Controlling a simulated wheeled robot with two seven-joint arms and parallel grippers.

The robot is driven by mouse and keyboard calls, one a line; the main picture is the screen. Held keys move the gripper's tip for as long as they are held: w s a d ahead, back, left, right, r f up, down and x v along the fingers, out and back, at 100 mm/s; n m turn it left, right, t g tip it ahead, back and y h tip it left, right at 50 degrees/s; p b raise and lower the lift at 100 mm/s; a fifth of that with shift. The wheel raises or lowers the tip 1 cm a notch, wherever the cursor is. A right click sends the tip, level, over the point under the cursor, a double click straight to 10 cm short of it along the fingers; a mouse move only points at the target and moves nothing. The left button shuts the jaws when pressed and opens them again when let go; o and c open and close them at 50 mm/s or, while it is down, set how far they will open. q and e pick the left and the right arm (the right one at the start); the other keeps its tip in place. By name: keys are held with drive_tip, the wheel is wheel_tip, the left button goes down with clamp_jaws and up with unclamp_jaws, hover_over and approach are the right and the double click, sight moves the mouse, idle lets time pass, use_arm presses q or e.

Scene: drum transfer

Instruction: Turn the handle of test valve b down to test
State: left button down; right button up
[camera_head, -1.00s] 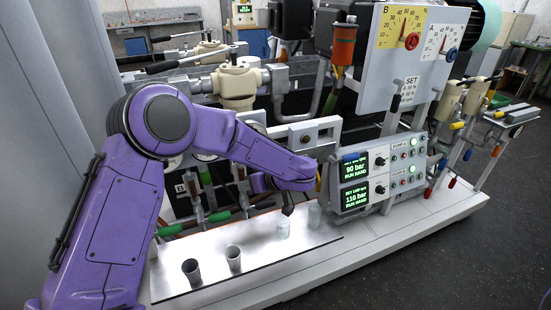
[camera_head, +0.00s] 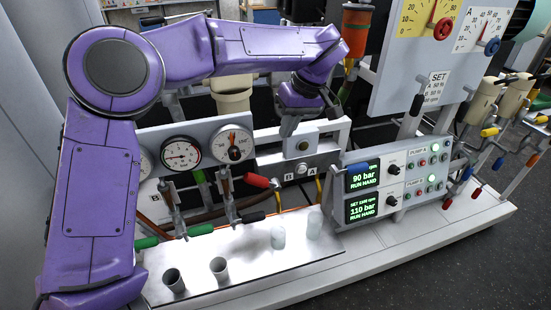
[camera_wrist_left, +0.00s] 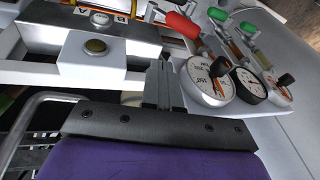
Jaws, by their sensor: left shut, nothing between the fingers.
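My left gripper (camera_head: 330,108) is shut and empty, raised in front of the pipework, above and right of the two dials. Its shut fingers also show in the left wrist view (camera_wrist_left: 163,85), beside a white dial. A lever with a red handle (camera_head: 257,181) sticks out below the right dial; it also shows in the left wrist view (camera_wrist_left: 183,24), apart from the fingers. B labels show at more than one place, so I cannot tell which lever is test valve b.
A left dial (camera_head: 181,155) and right dial (camera_head: 233,145) face out above the levers. A pump panel (camera_head: 385,185) stands to the right. Several cups, including a grey cup (camera_head: 219,268), stand on the metal shelf (camera_head: 215,292) below.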

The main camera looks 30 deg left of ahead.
use_arm(q)
wheel_tip(320, 180, down, 4)
drive_tip(key=s+a, duration=0.2)
hover_over(265, 179)
drive_tip(key=w, duration=0.3)
wheel_tip(265, 179, down, 5)
drive_tip(key=s+f, duration=0.2)
drive_tip(key=s, duration=0.1)
drive_tip(key=shift+f, duration=0.25)
drive_tip(key=shift+w+f, duration=0.1)
drive_tip(key=shift+f, duration=0.05)
use_arm(e)
drive_tip(key=shift+s+f, duration=0.1)
drive_tip(key=shift+s, duration=0.35)
